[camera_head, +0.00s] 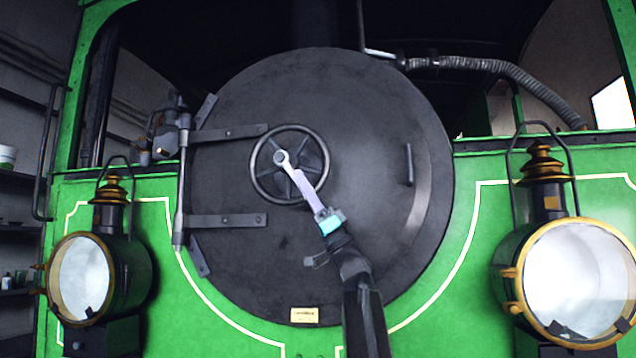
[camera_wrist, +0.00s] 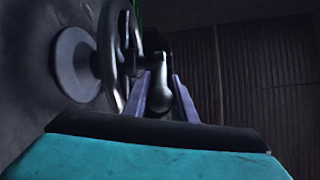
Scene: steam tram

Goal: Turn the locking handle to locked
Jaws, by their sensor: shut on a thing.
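The locking handle (camera_head: 282,158) is a pale grey lever with a round hub at the middle of the smokebox door's handwheel (camera_head: 255,176). From the hub it points down and to the right, into my gripper (camera_head: 299,178). In the wrist view the handle's rounded grey end (camera_wrist: 160,100) lies between the two pale purple fingers of my gripper (camera_wrist: 161,88), which is shut on it. The fingers hide part of the handle in the head view. The dark handwheel also shows in the wrist view (camera_wrist: 117,60), left of the fingers.
The round black smokebox door (camera_head: 350,110) has two hinge straps at left and a small grab handle (camera_head: 409,165) at right. Brass-rimmed lamps stand at left (camera_head: 85,278) and right (camera_head: 575,280). A ribbed hose (camera_head: 490,68) runs above the door. A small plate (camera_head: 304,315) sits low on the door.

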